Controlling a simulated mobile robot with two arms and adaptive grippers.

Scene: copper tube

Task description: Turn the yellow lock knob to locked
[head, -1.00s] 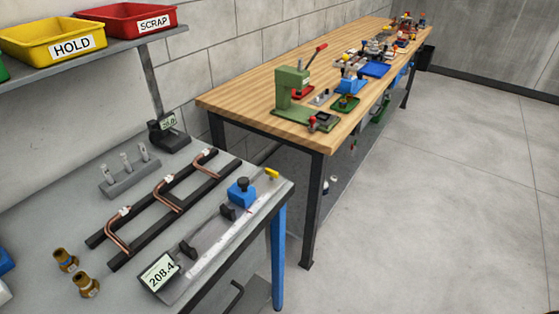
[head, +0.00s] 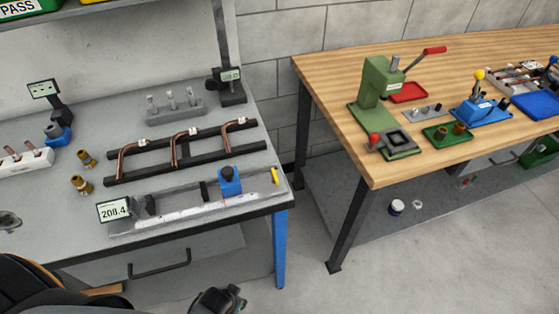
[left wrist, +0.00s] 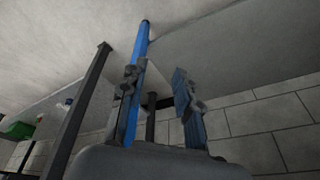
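A small yellow piece (head: 274,176) sits at the right end of the grey measuring fixture (head: 160,208) on the left bench; it looks like the lock knob, but its setting is too small to read. The fixture carries a blue slider block (head: 230,182) with a dark knob and a display reading 208.4 (head: 114,210). My left gripper (left wrist: 160,105) is open and empty in the left wrist view, apparently low below the bench top, with the blue bench leg (left wrist: 141,45) behind it. My right gripper is not identifiable in any view.
Bent copper tubes (head: 180,146) lie on a black rack behind the fixture. Brass fittings (head: 82,184) stand to the left. A wooden bench (head: 340,120) holds a green press (head: 376,90) and a blue device with a yellow ball (head: 479,75). Floor between benches is clear.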

